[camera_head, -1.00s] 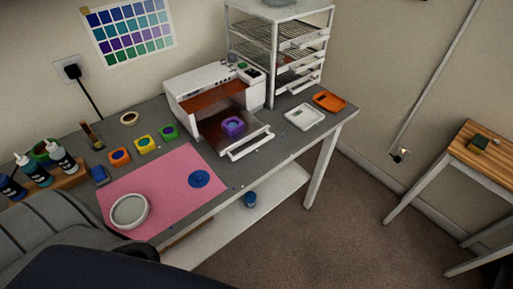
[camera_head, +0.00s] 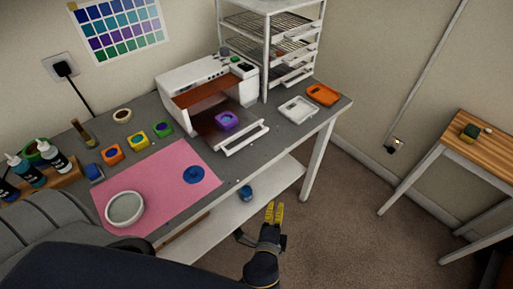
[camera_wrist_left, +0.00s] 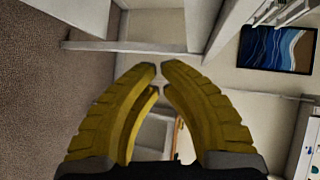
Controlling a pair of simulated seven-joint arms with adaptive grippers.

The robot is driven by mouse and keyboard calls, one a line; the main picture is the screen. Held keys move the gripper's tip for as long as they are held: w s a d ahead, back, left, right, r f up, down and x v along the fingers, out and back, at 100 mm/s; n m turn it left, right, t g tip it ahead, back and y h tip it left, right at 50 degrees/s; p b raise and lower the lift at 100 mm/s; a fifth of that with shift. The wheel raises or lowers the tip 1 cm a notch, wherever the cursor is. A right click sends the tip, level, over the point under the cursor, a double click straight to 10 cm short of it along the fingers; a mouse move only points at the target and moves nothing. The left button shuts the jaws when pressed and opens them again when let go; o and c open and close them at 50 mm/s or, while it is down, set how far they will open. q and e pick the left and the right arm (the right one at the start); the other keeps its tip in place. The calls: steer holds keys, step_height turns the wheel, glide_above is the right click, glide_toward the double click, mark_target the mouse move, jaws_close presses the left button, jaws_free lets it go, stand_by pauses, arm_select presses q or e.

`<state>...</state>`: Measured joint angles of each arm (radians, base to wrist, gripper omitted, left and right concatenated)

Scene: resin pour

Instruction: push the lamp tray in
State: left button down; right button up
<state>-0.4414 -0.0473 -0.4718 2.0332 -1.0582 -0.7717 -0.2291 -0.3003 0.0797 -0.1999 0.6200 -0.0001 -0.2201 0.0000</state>
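The lamp is a white box with an open front (camera_head: 205,82) at the back of the grey table. Its tray (camera_head: 222,143) is pulled out towards the front, its white handle bar (camera_head: 245,138) near the table's front edge. A purple mould (camera_head: 227,121) sits on the tray. My left gripper (camera_head: 274,207) has yellow fingers and is in front of the table, lower in the picture than the handle and apart from it. In the left wrist view its fingers (camera_wrist_left: 159,68) curve inward with a narrow gap between the tips and nothing held. My right gripper is not in view.
A white wire rack (camera_head: 270,45) stands right of the lamp. A pink mat (camera_head: 150,180) with a bowl (camera_head: 125,208) lies left. A lower shelf (camera_head: 215,222) runs under the table.

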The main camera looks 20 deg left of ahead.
arm_select(q)
steer(key=s+a+r+n+t+y, duration=0.1)
steer(key=a+r+y, duration=0.1)
steer(key=r, duration=0.6)
steer(key=s+a+r+t+y, duration=0.1)
steer(key=a+r, duration=0.1)
steer(key=r, duration=0.5)
glide_toward(257, 137)
steer(key=w, duration=0.1)
steer(key=w+d, duration=0.1)
steer(key=w, duration=0.2)
steer(key=shift+w+d+f, duration=0.1)
steer(key=shift+d+f, duration=0.1)
steer(key=shift+d, duration=0.1)
steer(key=shift+w+a, duration=0.15)
steer(key=shift+a, duration=0.3)
steer(key=shift+w+a, duration=0.2)
steer(key=shift+a, duration=0.3)
steer(key=shift+w+a, duration=0.35)
steer(key=shift+a, duration=0.35)
